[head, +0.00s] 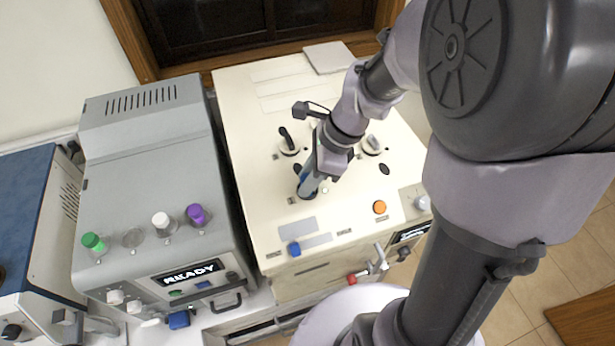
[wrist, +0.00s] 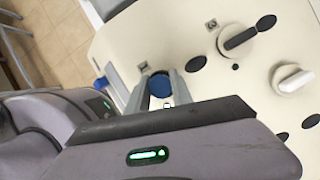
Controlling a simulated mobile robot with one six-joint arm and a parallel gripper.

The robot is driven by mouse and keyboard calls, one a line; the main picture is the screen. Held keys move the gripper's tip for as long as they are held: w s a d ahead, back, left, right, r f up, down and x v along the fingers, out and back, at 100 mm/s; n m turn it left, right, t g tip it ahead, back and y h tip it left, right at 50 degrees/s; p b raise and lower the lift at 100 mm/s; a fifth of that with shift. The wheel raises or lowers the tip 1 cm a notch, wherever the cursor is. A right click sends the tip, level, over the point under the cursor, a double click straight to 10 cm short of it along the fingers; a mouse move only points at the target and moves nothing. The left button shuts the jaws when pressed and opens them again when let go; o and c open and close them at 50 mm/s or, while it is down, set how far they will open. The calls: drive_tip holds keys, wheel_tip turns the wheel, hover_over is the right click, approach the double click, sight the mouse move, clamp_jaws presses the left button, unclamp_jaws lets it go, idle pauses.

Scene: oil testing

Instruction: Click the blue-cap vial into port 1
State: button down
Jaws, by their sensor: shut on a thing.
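My gripper (head: 308,187) is over the cream machine's top (head: 260,190), pointing down at its left front part. In the wrist view its two fingers are closed on either side of the blue-cap vial (wrist: 160,86), whose round blue cap shows between them. In the head view a bit of blue (head: 308,180) shows between the fingers, just above a dark round spot on the panel. The gripper hides most of the vial and whatever is beneath it. I cannot tell how far the vial is in a port, or read the port number.
A black-handled knob (head: 287,142) and a white-handled knob (head: 372,144) stand close behind the gripper, with dark ovals around them. The grey machine (head: 140,175) at left holds green, white and purple caps.

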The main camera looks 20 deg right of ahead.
idle(0.3)
drive_tip(key=c, duration=1.1)
unclamp_jaws()
drive_tip(key=shift+o, duration=0.2)
